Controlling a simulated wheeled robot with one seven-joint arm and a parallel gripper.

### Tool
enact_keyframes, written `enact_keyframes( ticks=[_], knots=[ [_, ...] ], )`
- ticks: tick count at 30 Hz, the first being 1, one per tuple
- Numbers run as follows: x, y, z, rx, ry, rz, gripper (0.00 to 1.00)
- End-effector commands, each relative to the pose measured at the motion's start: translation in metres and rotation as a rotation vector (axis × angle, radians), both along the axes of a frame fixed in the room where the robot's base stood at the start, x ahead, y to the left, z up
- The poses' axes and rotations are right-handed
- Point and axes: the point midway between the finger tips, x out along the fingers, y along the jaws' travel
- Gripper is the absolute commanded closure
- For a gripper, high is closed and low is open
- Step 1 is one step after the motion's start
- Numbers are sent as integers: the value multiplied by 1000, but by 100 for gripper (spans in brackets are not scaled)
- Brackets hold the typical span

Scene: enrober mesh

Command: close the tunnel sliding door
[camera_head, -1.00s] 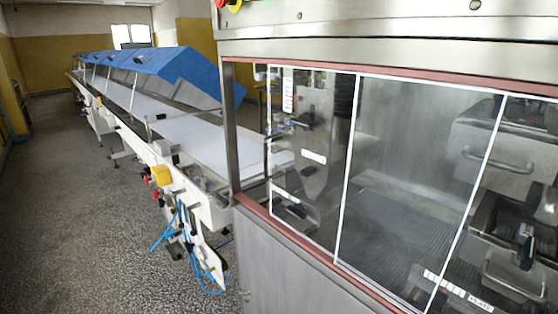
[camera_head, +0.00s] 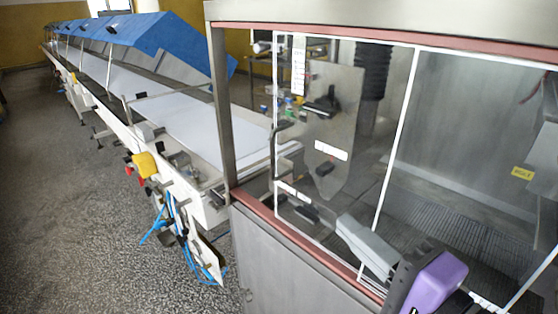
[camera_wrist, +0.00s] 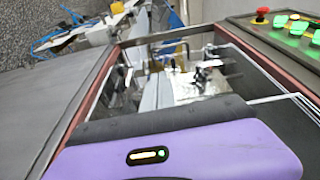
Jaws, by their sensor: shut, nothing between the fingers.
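The tunnel sliding door (camera_head: 380,150) is a clear panel with white edges, set in a red-brown frame on the steel housing. Its left edge stands apart from the steel post, with a gap between them. A dark bar handle (camera_head: 274,155) shows near that left edge. My gripper (camera_head: 350,226) is shut and empty, its grey fingers in front of the lower part of the panels, right of the handle. I cannot tell whether it touches the panel. In the wrist view my gripper (camera_wrist: 158,82) points toward the left end of the housing.
A steel corner post (camera_head: 221,110) and the red-brown lower rail (camera_head: 300,240) bound the opening. A white conveyor (camera_head: 190,120) with blue covers (camera_head: 150,35) runs off to the left. A control panel (camera_wrist: 285,35) has a red button and green lights. Speckled floor at left is free.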

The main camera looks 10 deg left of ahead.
Motion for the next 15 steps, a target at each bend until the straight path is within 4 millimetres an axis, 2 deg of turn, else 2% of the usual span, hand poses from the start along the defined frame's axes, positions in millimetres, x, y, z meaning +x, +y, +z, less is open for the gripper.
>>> enact_keyframes(
  ticks=[1, 4, 10, 15],
  knots=[
    [1, 4, 11, 10, -1, 21, 100],
    [-1, 10, 21, 26, 10, 51, 100],
    [6, 18, 24, 31, 18, 66, 100],
    [26, 36, 25, 31, 19, 67, 100]
  ],
)
